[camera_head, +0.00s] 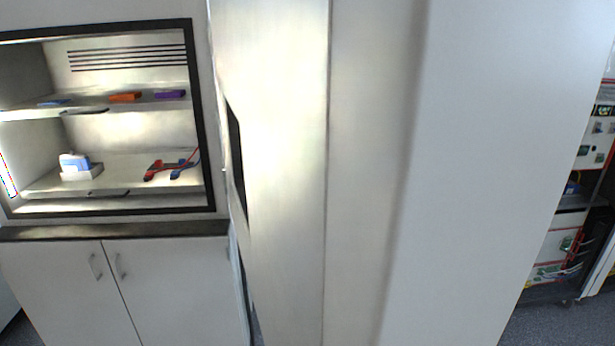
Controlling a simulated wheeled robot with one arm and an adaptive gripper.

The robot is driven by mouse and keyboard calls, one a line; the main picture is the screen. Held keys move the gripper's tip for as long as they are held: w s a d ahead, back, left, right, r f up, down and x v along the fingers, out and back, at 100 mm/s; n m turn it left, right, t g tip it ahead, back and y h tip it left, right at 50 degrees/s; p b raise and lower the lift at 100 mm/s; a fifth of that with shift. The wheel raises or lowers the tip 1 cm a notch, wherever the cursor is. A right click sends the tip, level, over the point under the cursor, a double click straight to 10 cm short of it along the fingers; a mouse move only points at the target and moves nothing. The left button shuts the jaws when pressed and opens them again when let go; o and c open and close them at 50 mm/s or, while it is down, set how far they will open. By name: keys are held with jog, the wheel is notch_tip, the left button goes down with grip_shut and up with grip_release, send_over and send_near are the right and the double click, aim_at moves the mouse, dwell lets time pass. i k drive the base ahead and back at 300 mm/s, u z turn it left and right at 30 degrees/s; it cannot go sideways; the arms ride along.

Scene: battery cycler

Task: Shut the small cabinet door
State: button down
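A low white cabinet stands at the lower left. Its left door (55,295) and right door (180,295) look flush and shut, each with a metal bar handle near the middle seam. A tall pale panel (375,180) fills the middle of the view, very close. I cannot tell whether it is an open door or the side of a larger body. A dark narrow slot or handle (237,150) shows at its left edge. I cannot tell which of these is the small cabinet door. My gripper is not in view.
Above the low cabinet is a lit, black-framed recess (199,120) with two shelves. They hold an orange block (125,97), a purple block (170,94), a blue-and-white box (75,165) and red-and-blue clamp-like items (168,170). An equipment rack (560,245) stands at far right beyond grey floor (545,325).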

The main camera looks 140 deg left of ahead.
aim_at(396, 172)
jog(key=u, duration=1.75)
jog(key=i, duration=1.15)
jog(key=u, duration=1.45)
jog(key=i, duration=0.95)
jog(key=u, duration=1.25)
jog(key=i, duration=0.75)
jog(key=u, duration=1.8)
